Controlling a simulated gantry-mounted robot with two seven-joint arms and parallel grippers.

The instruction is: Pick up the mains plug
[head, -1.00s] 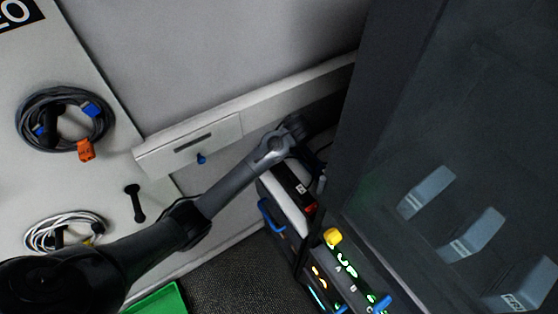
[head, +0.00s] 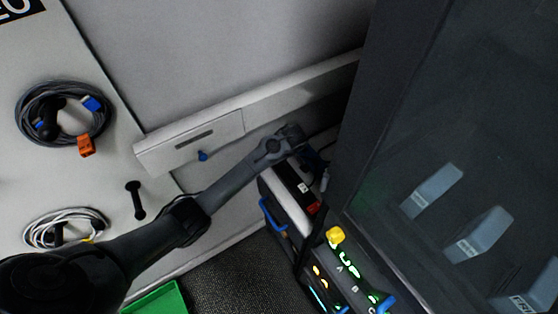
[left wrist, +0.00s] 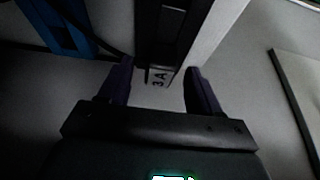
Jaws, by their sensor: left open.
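In the head view my left arm reaches across to the gap beside the tall dark cabinet, and my left gripper (head: 316,160) is small and dark there. The plug cannot be made out clearly in the head view. My right gripper is not in view.
A black-and-white case (head: 286,195) with a blue handle stands just below the gripper. The dark cabinet (head: 365,130) rises close on the right. A white rail (head: 190,140) runs behind. Coiled cables (head: 62,112) hang at left. A green tray (head: 160,300) lies below.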

